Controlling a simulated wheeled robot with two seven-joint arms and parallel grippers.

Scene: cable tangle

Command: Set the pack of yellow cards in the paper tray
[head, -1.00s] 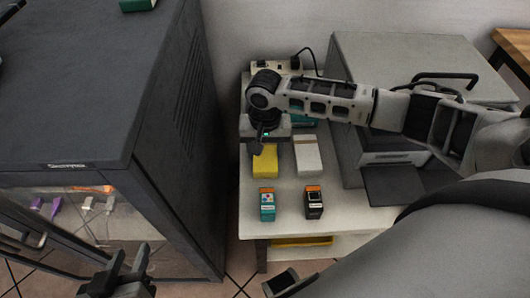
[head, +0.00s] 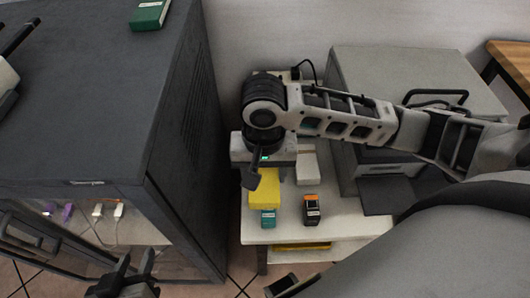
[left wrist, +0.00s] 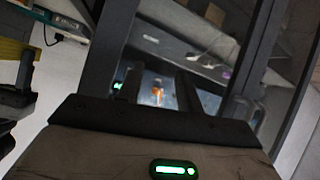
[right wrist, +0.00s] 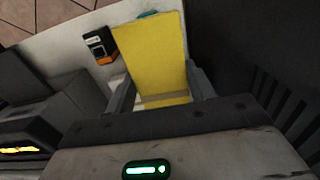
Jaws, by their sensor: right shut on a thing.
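The pack of yellow cards (head: 264,195) is held by my right gripper (head: 262,172), raised above the white table. In the right wrist view the yellow pack (right wrist: 155,50) stands out between the two fingers, with a pale band near them. A dark flat tray (head: 391,196) sticks out of the front of the grey printer (head: 420,75), to the right of the held pack; I take it as the paper tray. It looks empty. My left gripper (head: 122,285) is low at the left, by the dark cabinet. Its fingers (left wrist: 158,90) are apart with nothing between them.
A white pack (head: 307,168), a teal ink box (head: 268,218) and a black-orange ink box (head: 312,210) stand on the white table (head: 350,228). The dark cabinet (head: 80,120) rises on the left, with a green box (head: 149,14) on top. Bare table lies before the tray.

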